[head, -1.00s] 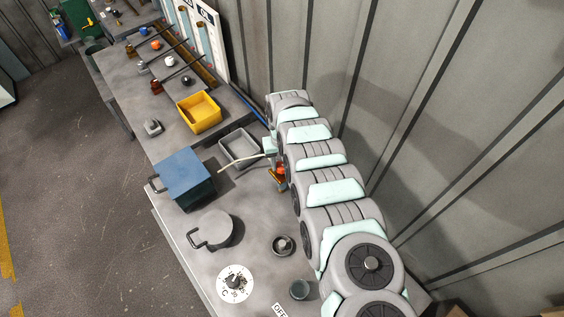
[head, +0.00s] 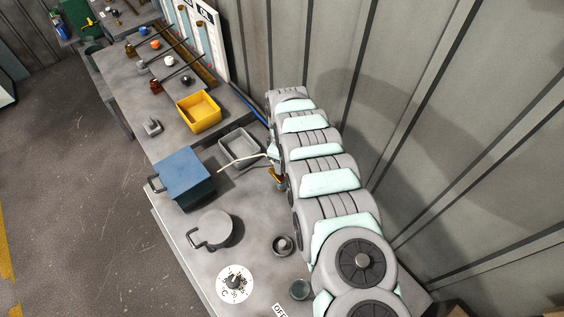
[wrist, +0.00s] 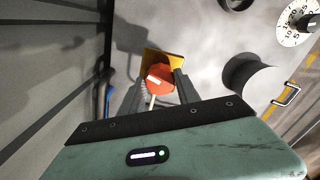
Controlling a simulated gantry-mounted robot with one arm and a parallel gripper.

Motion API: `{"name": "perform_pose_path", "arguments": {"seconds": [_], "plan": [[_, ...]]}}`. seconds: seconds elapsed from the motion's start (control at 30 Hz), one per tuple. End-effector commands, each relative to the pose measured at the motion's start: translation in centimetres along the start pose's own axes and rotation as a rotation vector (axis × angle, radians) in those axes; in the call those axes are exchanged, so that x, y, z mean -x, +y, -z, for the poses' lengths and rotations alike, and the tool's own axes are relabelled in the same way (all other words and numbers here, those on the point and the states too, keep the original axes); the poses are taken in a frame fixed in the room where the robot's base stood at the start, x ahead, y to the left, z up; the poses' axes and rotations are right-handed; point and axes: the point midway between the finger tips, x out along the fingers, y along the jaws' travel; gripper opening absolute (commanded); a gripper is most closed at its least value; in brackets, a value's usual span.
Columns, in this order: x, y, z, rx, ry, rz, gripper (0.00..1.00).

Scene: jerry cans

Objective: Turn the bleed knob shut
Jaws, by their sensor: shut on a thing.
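The bleed knob is an orange-red round knob (wrist: 160,77) with a white mark on its face, in the middle of the wrist view. It sits in front of a yellow plate or bracket (wrist: 151,57). My gripper (wrist: 161,82) has a finger on each side of the knob and is shut on it. A pale thin stick (wrist: 151,103) shows just below the knob. In the head view my gripper (head: 274,158) is at the bench's wall side, and my arm largely hides the knob. The yellow piece (head: 278,183) shows below it.
Near the gripper on the bench (head: 257,215) are a grey tray (head: 225,160), a blue box (head: 187,179), a lidded grey pot (head: 217,229) and a dark ring-shaped part (head: 284,245). A white dial (head: 235,283) is in front. A yellow bin (head: 199,112) stands farther back.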

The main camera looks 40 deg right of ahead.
Motion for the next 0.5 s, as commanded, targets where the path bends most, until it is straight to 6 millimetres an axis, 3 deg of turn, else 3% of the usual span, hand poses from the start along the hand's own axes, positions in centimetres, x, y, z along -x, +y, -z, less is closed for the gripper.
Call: {"name": "perform_pose_path", "arguments": {"seconds": [0.5], "plan": [[-0.08,-0.02,0.02,0.295,0.000,0.000,0.00]]}}
